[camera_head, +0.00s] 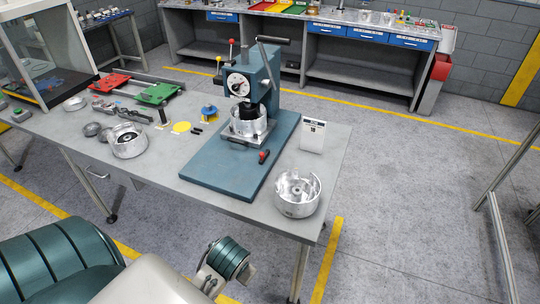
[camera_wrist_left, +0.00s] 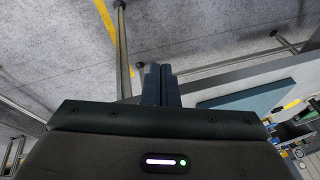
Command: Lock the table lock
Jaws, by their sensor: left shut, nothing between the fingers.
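A blue press (camera_head: 252,90) stands on its blue base plate (camera_head: 215,176) on the grey workbench (camera_head: 150,165). A small lever with a red grip (camera_head: 264,156) sits on the base plate, right of the metal part (camera_head: 246,124) under the press. It may be the table lock; I cannot tell its lock state. In the left wrist view my left gripper (camera_wrist_left: 161,84) has its two blue fingers together, with nothing between them. It points past the bench edge, away from the lever. A blue plate (camera_wrist_left: 245,97) shows to its right. My right gripper is not visible.
A silver housing (camera_head: 297,192) stands at the bench's front right corner, and a white box (camera_head: 313,135) is behind it. Another housing (camera_head: 129,141), a yellow disc (camera_head: 181,127) and green and red trays (camera_head: 158,93) lie to the left. Floor in front is clear.

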